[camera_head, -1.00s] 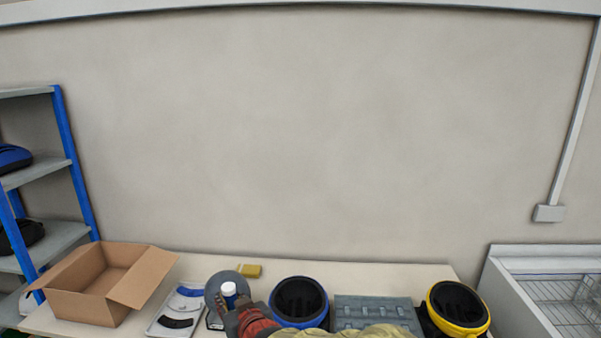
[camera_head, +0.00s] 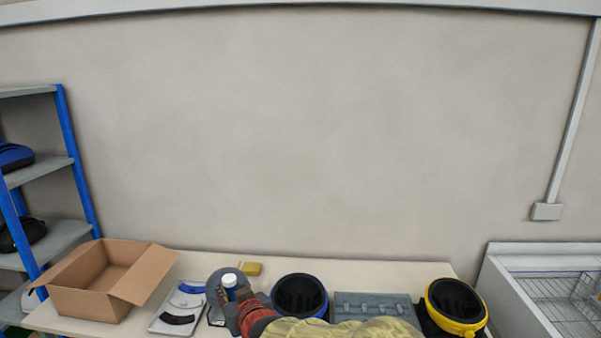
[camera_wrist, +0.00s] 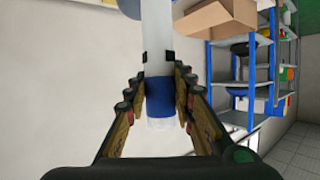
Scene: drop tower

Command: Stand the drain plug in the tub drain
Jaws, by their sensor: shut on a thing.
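The drain plug (camera_head: 230,281) appears to be the small blue piece with a white end in my gripper (camera_head: 234,305). In the head view its white end points up, with blue below, and it looks close to upright. In the wrist view the blue part of the plug (camera_wrist: 160,97) is between both fingers of my gripper (camera_wrist: 160,84), which is shut on it.
An open cardboard box (camera_head: 88,303) and a white tray (camera_head: 163,325) stand left. A blue-rimmed bin (camera_head: 299,296), grey case (camera_head: 375,306) and yellow-rimmed bin (camera_head: 456,305) stand right. The table's back strip is clear.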

